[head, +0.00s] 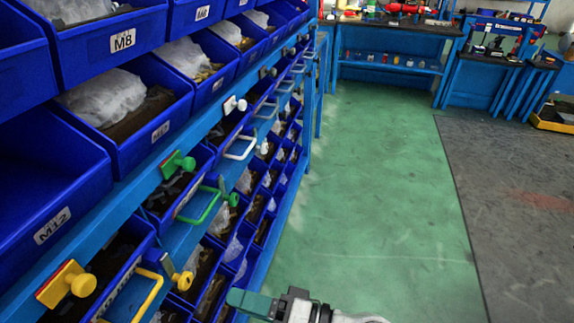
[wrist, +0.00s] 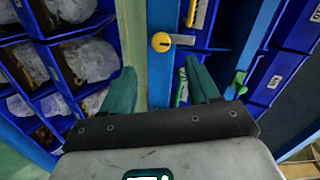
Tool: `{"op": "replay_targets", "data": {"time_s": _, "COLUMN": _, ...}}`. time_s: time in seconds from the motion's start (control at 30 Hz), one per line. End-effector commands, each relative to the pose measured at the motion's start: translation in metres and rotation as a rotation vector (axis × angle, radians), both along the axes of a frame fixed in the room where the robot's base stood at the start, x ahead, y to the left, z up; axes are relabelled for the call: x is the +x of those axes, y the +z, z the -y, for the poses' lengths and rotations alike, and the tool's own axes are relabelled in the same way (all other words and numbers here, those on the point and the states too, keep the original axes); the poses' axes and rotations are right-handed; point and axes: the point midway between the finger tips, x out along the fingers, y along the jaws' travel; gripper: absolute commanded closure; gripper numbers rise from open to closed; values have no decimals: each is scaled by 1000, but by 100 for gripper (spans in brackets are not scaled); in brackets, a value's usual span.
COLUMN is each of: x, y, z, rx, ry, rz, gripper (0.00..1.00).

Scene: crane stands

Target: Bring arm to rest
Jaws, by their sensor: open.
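My gripper (head: 250,302) shows at the bottom edge of the head view, with a dark green finger pointing left toward the bin rack. In the wrist view my gripper (wrist: 162,72) has its two green fingers spread apart, with nothing between them. The fingers point at the rack front. A yellow knob (wrist: 162,42) is seen beyond the gap between the fingertips, and no contact shows. Most of my arm is hidden below the head view.
A blue rack of bins (head: 110,135) fills the left. Its front carries a green handle (head: 201,206), a yellow handle (head: 148,296) and several coloured knobs. Green floor (head: 370,190) is clear to the right. A blue workbench (head: 392,68) stands at the back.

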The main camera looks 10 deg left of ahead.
Motion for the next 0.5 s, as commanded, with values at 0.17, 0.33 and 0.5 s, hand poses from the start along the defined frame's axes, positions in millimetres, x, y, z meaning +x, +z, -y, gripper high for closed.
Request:
{"op": "replay_targets", "data": {"time_s": 0.17, "x": 0, "y": -8, "z": 11, "rx": -52, "ry": -18, "rz": 16, "gripper": 40}}
{"op": "replay_targets", "data": {"time_s": 0.33, "x": -5, "y": -52, "z": 71, "rx": -336, "ry": -92, "rz": 75, "gripper": 40}}
{"op": "replay_targets", "data": {"time_s": 0.5, "x": -30, "y": -100, "z": 173, "rx": -746, "ry": -162, "rz": 85, "gripper": 40}}
